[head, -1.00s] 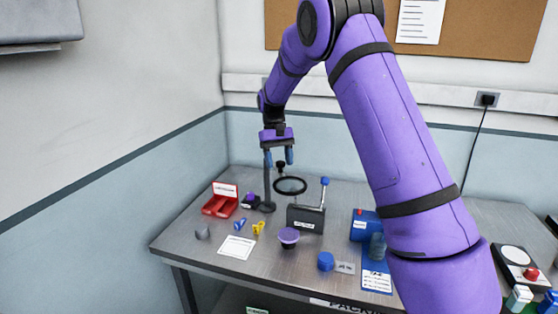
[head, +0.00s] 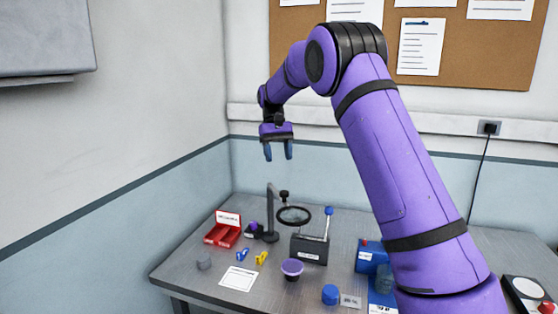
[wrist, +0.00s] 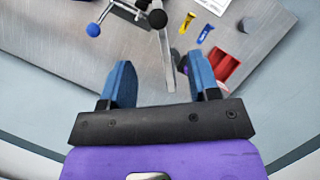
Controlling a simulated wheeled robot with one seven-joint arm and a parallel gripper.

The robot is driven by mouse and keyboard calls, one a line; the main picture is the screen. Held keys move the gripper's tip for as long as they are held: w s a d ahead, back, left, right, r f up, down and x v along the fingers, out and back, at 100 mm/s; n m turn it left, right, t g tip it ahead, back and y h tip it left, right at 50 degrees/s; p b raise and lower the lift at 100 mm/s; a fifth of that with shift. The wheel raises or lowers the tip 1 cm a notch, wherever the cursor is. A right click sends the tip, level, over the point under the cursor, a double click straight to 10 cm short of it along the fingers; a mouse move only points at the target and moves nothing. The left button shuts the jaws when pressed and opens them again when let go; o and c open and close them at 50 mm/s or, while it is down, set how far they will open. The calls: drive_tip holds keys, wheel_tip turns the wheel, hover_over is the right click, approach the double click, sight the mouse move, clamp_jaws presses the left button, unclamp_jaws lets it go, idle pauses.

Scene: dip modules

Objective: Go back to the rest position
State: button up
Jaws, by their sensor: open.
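My gripper (head: 278,151) hangs from my purple arm, fingers pointing down, in the air above the back left of the table (head: 190,278). In the wrist view its two blue fingers (wrist: 161,85) stand apart with nothing between them. Below and beyond it is the dark stand with a round black magnifier ring (head: 293,216); the gripper is clear of it. My upper arm hides part of the table's right side.
A red bin (head: 223,233), blue clip (head: 242,254), yellow clip (head: 261,258), purple-topped cup (head: 291,269), dark box with a blue-knobbed lever (head: 309,249) and blue cap (head: 330,294) stand on the table. A corkboard (head: 470,60) hangs on the wall.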

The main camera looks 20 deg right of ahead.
drive_tip(key=shift+r, duration=0.1)
idle(0.3)
drive_tip(key=s+a+r+t, duration=0.1)
drive_tip(key=s+r+t, duration=0.1)
drive_tip(key=s+r, duration=0.35)
drive_tip(key=s+r+t, duration=0.1)
drive_tip(key=s+r, duration=0.1)
drive_tip(key=s, duration=0.6)
drive_tip(key=s+a+r+t, duration=0.1)
drive_tip(key=s+r+t, duration=0.1)
drive_tip(key=s+r, duration=0.35)
drive_tip(key=s+f+t, duration=0.2)
drive_tip(key=s+f, duration=0.1)
drive_tip(key=s, duration=0.9)
drive_tip(key=s+a+f+n+t, duration=0.1)
drive_tip(key=s+f, duration=0.3)
drive_tip(key=s, duration=0.8)
drive_tip(key=shift+a+t, duration=0.2)
drive_tip(key=shift+t, duration=0.6)
drive_tip(key=shift+o, duration=0.2)
drive_tip(key=shift+r, duration=0.1)
